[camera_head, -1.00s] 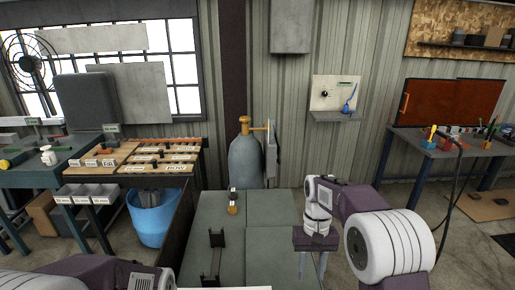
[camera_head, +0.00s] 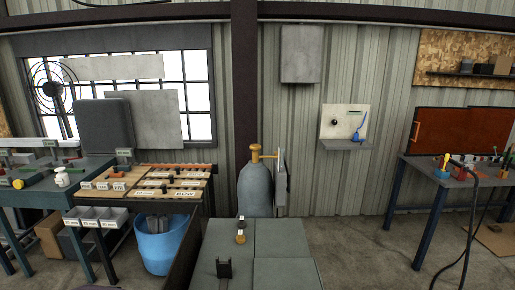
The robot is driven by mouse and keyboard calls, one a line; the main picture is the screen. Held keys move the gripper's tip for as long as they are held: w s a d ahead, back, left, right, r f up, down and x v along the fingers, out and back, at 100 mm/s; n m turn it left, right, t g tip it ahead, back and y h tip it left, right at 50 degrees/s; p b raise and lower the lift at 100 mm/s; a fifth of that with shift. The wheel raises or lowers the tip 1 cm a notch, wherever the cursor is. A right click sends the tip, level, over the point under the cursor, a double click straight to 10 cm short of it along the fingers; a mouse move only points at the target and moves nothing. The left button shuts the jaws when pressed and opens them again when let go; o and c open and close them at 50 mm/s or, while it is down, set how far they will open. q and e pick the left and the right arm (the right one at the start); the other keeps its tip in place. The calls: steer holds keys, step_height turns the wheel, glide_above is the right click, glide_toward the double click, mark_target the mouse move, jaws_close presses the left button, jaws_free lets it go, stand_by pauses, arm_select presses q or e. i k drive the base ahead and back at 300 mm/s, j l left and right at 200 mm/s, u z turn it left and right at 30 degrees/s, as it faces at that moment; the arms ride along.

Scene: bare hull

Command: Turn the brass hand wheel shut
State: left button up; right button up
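A grey gas cylinder (camera_head: 256,192) stands upright against the wall, beyond the grey bench top. A brass-coloured valve (camera_head: 257,152) sits on its top, with a small round knob above and an arm reaching right. A small round brass-coloured piece (camera_head: 240,239) is on the grey bench top, just in front of a small dark and white piece. From here I cannot tell which brass part is the hand wheel, or how far it is turned. Neither of my grippers is in view.
The grey bench top (camera_head: 285,240) fills the lower middle, with a dark upright bracket (camera_head: 224,268) on it. A blue bin (camera_head: 160,243) and a tool table (camera_head: 150,190) stand left. A workbench (camera_head: 440,170) stands right. Open floor (camera_head: 360,250) lies between.

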mark_target(255, 147)
steer(key=k+j+u, duration=0.1)
steer(key=j+u, duration=0.4)
steer(key=u, duration=0.15)
steer(key=j+u, duration=0.3)
steer(key=u, duration=0.2)
steer(key=j+u, duration=0.3)
steer(key=u, duration=0.15)
steer(key=i+j+u, duration=0.15)
steer(key=u, duration=0.35)
steer(key=i+j+u, duration=0.15)
steer(key=j+u, duration=0.15)
steer(key=u, duration=0.15)
steer(key=i+j+z, duration=0.15)
steer(key=i+z, duration=0.25)
steer(key=i+j+z, duration=0.4)
steer(key=i, duration=0.2)
steer(key=i+l+z, duration=0.3)
steer(key=z, duration=0.15)
steer(key=i+l+z, duration=0.25)
steer(key=i+z, duration=0.2)
steer(key=i+l+z, duration=0.1)
steer(key=i+z, duration=0.75)
steer(key=i+j+z, duration=0.2)
steer(key=z, duration=0.25)
steer(key=i, duration=0.05)
